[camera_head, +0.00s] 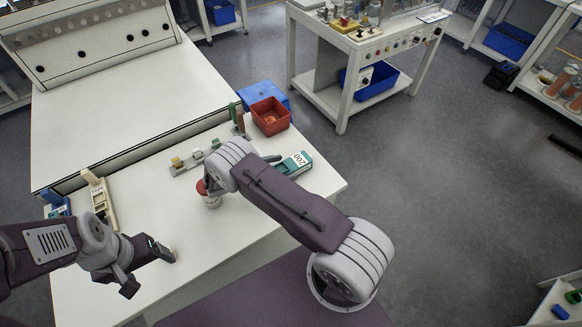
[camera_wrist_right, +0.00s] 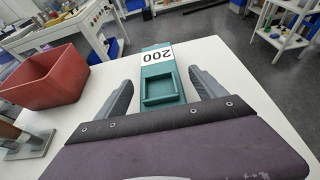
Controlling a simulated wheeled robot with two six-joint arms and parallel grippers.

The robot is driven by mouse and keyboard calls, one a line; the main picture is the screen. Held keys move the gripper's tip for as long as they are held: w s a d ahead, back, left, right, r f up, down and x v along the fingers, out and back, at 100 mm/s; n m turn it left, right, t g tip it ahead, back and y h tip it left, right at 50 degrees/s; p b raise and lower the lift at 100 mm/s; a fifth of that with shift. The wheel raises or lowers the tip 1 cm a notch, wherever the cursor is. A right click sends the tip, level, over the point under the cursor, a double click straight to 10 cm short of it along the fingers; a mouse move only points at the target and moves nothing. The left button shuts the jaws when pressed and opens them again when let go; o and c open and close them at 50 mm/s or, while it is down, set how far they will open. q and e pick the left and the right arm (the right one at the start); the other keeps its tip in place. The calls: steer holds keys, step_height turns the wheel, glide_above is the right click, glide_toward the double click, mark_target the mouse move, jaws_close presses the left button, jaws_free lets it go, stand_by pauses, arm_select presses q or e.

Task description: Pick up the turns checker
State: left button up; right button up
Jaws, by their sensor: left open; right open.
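The turns checker appears to be the teal device (camera_head: 299,160) with a white "200" label, lying on the white table right of centre. In the right wrist view the same device (camera_wrist_right: 161,70) has its label at the far end and a square recess near me. My right gripper (camera_wrist_right: 160,84) is open, its two grey fingers on either side of the device with gaps showing. Whether the fingers are level with it is unclear. In the head view my right arm hides part of this area. My left gripper (camera_head: 150,270) is open and empty over the table's front left.
A red bin (camera_head: 270,117) and a blue box (camera_head: 262,92) stand behind the device. The red bin (camera_wrist_right: 43,77) is left in the wrist view. A beige tool (camera_head: 99,198) lies at left. The front middle is clear.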

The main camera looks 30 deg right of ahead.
mark_target(285, 166)
steer(key=x, duration=0.4)
steer(key=shift+d+p, duration=0.15)
steer(key=shift+p, duration=0.15)
steer(key=c, duration=1.7)
steer(key=shift+r, duration=0.3)
steer(key=r, duration=0.2)
steer(key=s+r, duration=0.1)
steer(key=r, duration=0.1)
steer(key=shift+a+r, duration=0.1)
steer(key=shift+a, duration=0.3)
steer(key=s+a+r, duration=0.1)
steer(key=s+r, duration=0.1)
steer(key=s, duration=0.1)
steer(key=s+a+r, duration=0.2)
steer(key=s, duration=0.1)
steer(key=s+a+r, duration=0.1)
steer(key=s+r, duration=0.1)
steer(key=s, duration=0.1)
steer(key=shift+s+a+r, duration=0.1)
steer(key=shift+s+a, duration=0.15)
steer(key=shift+a, duration=0.05)
